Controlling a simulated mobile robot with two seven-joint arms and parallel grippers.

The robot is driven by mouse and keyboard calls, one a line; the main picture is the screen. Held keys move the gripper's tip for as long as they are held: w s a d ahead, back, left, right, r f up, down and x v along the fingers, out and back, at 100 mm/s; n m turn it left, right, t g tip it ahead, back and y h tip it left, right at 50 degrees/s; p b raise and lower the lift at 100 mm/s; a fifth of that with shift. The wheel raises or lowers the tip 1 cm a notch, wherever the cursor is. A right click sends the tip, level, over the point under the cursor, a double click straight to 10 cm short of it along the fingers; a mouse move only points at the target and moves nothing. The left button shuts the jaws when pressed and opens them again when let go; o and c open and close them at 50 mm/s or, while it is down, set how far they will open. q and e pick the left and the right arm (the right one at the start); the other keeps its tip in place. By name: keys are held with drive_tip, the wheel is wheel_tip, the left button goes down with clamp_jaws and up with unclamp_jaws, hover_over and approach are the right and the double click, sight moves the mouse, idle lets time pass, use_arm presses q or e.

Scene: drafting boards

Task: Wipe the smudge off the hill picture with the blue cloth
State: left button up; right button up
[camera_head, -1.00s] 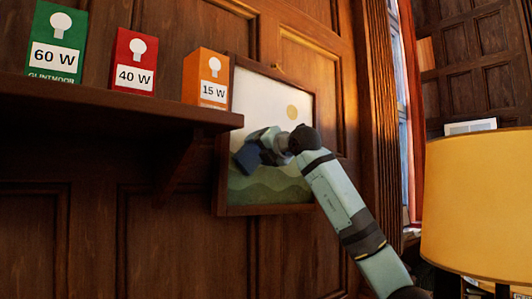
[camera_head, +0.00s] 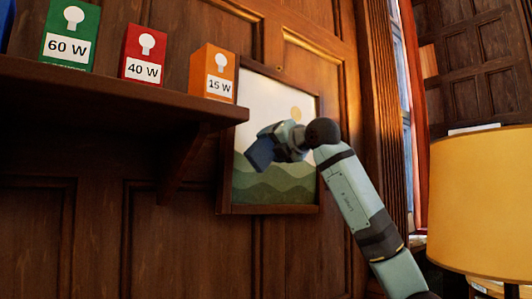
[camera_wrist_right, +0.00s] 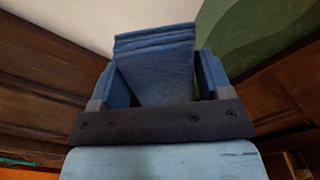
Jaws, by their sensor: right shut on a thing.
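The hill picture (camera_head: 290,192) hangs in a dark wooden frame on the panelled wall, with green hills below and a pale sky with a tan sun above. My right gripper (camera_head: 264,150) is in front of the picture's left middle part. It is shut on the folded blue cloth (camera_wrist_right: 155,65), which shows between the two fingers in the right wrist view; the cloth also shows as a dark blue patch (camera_head: 260,153) in the head view. I cannot tell whether the cloth touches the picture. No smudge shows; the arm and cloth hide part of the picture. My left gripper is not in view.
A wooden shelf (camera_head: 100,92) juts out left of the picture, its end close to the frame. It bears a green box (camera_head: 68,35), a red box (camera_head: 143,55) and an orange box (camera_head: 213,73). A yellow lampshade (camera_head: 482,200) stands at the right.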

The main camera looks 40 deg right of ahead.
drive_tip(key=shift+s, duration=0.55)
drive_tip(key=shift+s+d+b, duration=0.15)
drive_tip(key=shift+s+b, duration=0.6)
drive_tip(key=shift+s, duration=0.75)
drive_tip(key=shift+w, duration=0.1)
